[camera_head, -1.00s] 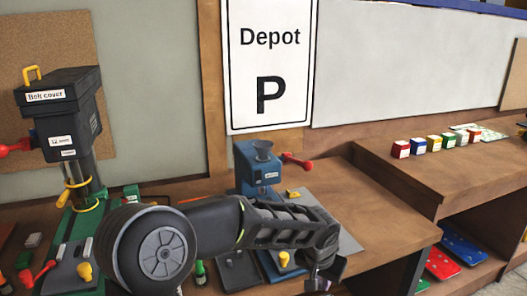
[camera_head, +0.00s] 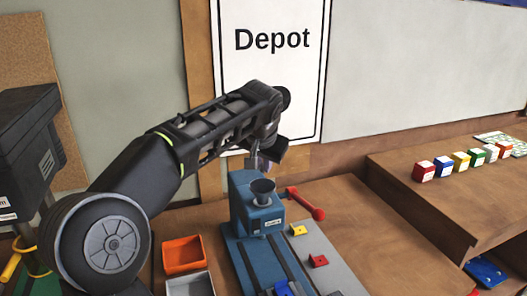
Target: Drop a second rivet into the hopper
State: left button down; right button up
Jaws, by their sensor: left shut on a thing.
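The hopper (camera_head: 262,188) is a dark grey funnel on top of a blue machine (camera_head: 256,213) with a red-knobbed lever (camera_head: 305,203) on its right. My left arm reaches in from the left. My left gripper (camera_head: 258,163) points down just above the hopper, close to its rim in the picture. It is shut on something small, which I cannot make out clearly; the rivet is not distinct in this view. The inside of the hopper is too dark and small to read. My right gripper is not in view.
An orange tray (camera_head: 184,253) and a grey tray (camera_head: 190,284) stand left of the blue machine. The wooden bench (camera_head: 385,240) at right is clear.

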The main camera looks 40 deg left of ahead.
pick_arm(q)
jog(key=shift+s+d+r, duration=0.1)
jog(key=shift+s, duration=0.05)
jog(key=shift+f, duration=1.7)
jog(key=c, duration=1.3)
grip_release()
jog(key=shift+b+v, duration=0.85)
jog(key=shift+v, duration=3)
